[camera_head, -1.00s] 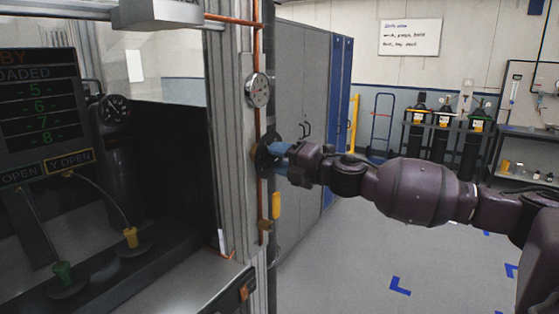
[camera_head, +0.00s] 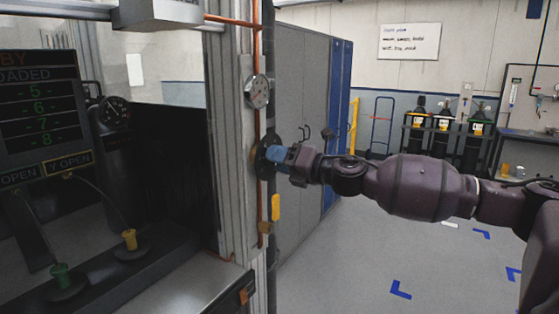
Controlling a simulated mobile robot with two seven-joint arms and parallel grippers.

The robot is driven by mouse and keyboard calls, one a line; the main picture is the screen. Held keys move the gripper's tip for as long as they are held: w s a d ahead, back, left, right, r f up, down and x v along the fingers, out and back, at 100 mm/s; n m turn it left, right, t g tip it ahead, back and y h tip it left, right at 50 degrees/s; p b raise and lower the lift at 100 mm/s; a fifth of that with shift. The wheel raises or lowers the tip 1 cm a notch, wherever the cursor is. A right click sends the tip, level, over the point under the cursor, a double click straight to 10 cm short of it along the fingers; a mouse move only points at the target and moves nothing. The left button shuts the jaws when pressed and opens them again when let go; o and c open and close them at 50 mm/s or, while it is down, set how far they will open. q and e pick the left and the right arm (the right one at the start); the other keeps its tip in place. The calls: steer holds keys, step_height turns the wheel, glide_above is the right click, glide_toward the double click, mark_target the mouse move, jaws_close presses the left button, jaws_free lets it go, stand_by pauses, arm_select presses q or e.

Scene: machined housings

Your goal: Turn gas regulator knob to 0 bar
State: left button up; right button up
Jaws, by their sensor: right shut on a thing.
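The gas regulator's black round body (camera_head: 263,157) sits on the copper pipe at the edge of the machine frame. A round white pressure gauge (camera_head: 258,92) is above it; its reading is too small to tell. My right gripper (camera_head: 276,156) reaches in from the right and is shut on the regulator knob at the front of that body. A blue part shows at the fingertips; the gripper largely hides the knob, and its setting cannot be read. My left gripper is not in view.
A yellow handle (camera_head: 276,207) hangs on the pipe just below my right gripper. Grey cabinets (camera_head: 303,110) stand close behind it. A display panel (camera_head: 38,115) and a dark machine bay are at the left.

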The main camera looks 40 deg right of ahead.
steer(key=o, duration=0.9)
steer(key=shift+o, duration=0.2)
arm_select(q)
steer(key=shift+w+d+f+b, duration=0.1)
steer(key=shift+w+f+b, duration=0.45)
steer(key=shift+b, duration=0.65)
arm_select(e)
steer(key=v, duration=1)
steer(key=shift+s+d, duration=0.15)
steer(key=shift+s, duration=0.2)
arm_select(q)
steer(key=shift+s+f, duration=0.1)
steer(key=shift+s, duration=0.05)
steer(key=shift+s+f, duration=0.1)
